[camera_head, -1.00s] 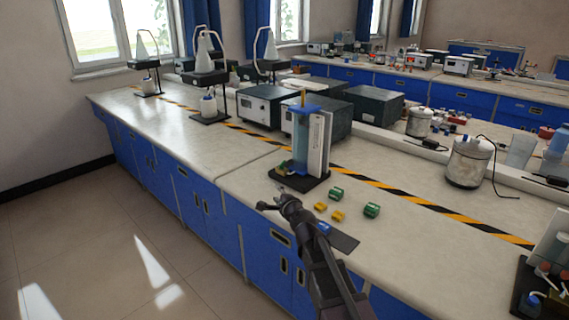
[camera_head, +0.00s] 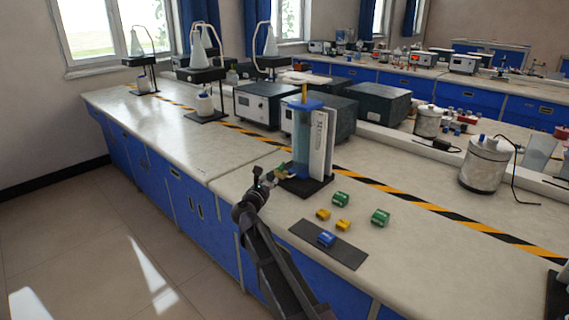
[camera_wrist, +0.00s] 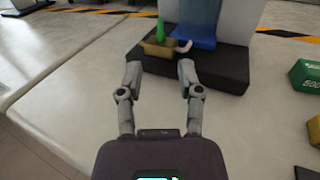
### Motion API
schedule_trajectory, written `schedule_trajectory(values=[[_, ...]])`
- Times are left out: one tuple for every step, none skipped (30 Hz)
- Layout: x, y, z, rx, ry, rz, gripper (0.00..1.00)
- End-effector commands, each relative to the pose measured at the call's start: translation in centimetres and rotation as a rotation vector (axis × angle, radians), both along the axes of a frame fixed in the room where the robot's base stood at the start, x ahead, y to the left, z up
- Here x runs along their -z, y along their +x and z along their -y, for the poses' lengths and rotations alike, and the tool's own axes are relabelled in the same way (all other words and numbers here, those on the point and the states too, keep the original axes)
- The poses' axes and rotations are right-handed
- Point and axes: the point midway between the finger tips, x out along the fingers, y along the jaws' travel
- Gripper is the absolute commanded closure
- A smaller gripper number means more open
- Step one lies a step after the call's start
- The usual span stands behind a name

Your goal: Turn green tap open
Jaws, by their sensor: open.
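The green tap (camera_wrist: 161,31) stands upright on a yellow-brown fitting (camera_wrist: 158,47) at the foot of a blue column, seen in the wrist view. In the head view the blue column device (camera_head: 302,143) stands on a black base (camera_head: 303,186) near the bench's front edge, and the tap is small beside its lower left. My gripper (camera_wrist: 162,75) is open and empty, its two fingers spread, pointing at the tap from the front and short of it. In the head view my gripper (camera_head: 264,179) is at the left of the black base.
Green blocks (camera_head: 380,217) and yellow blocks (camera_head: 343,225) lie to the right on the bench. A blue block (camera_head: 326,239) sits on a dark mat (camera_head: 345,252). Grey boxes (camera_head: 263,104) stand behind the column. The bench left of the column is clear.

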Motion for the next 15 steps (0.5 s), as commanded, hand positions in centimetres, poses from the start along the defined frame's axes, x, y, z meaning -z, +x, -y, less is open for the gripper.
schedule_trajectory(values=[[0.04,-0.01,0.00,0.002,0.004,0.000,0.53],[0.03,-0.01,0.01,0.003,0.004,-0.001,0.53],[0.02,-0.01,0.02,0.003,0.004,-0.001,0.53],[0.02,-0.02,0.03,0.003,0.004,0.000,0.53],[0.01,-0.01,0.04,0.003,0.003,0.000,0.53],[0.01,-0.01,0.05,0.002,0.003,0.000,0.53],[0.01,0.00,0.05,0.002,0.002,0.000,0.53],[0.01,0.00,0.06,0.002,0.002,0.000,0.53],[0.01,0.02,0.07,0.002,0.002,0.000,0.53],[0.00,0.04,0.07,0.002,0.002,0.000,0.53],[0.00,0.09,0.09,0.002,0.001,-0.001,0.53],[0.00,0.17,0.11,0.002,0.001,-0.001,0.53],[0.00,0.26,0.13,0.003,0.001,-0.001,0.53],[0.00,0.37,0.15,0.003,0.001,-0.001,0.53],[0.00,0.55,0.18,0.003,0.001,0.000,0.53]])
